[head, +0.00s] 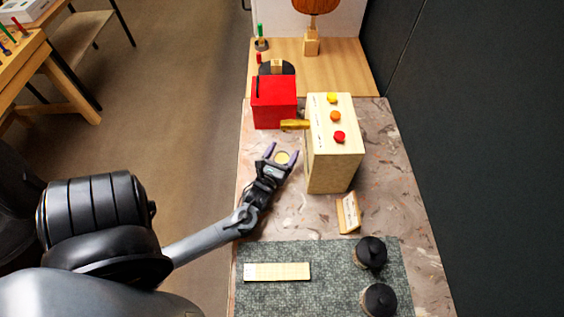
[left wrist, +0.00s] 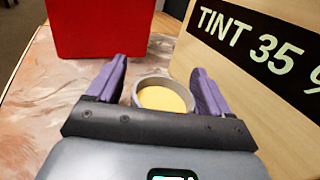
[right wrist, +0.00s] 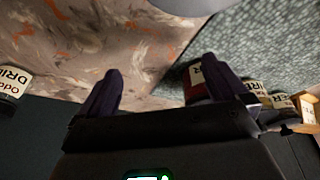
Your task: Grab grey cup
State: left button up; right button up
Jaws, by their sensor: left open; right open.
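The grey cup (left wrist: 137,88) holds a pale yellow content, and its rim shows between the fingers in the left wrist view. In the head view the cup (head: 282,158) stands on the marbled bench top beside the wooden dispenser box. My left gripper (head: 282,154) is open, with its purple fingers on either side of the cup; it also shows in the left wrist view (left wrist: 158,85). I cannot tell whether the fingers touch the cup. My right gripper (right wrist: 155,88) is open and shows only in the right wrist view, with no cup near it.
A wooden box (head: 335,165) with coloured buttons and a brass spout (head: 294,124) stands right of the cup. A red box (head: 274,102) stands behind it. A grey mat (head: 330,290) holds a pale block (head: 277,271) and dark-lidded jars (head: 370,252). Bench top left of the mat's far edge is clear.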

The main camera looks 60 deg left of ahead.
pick_arm(q)
jog(key=shift+w+a, duration=0.15)
pick_arm(e)
jog(key=shift+d+f, duration=0.1)
jog(key=shift+d, duration=0.05)
pick_arm(q)
jog(key=c, duration=1)
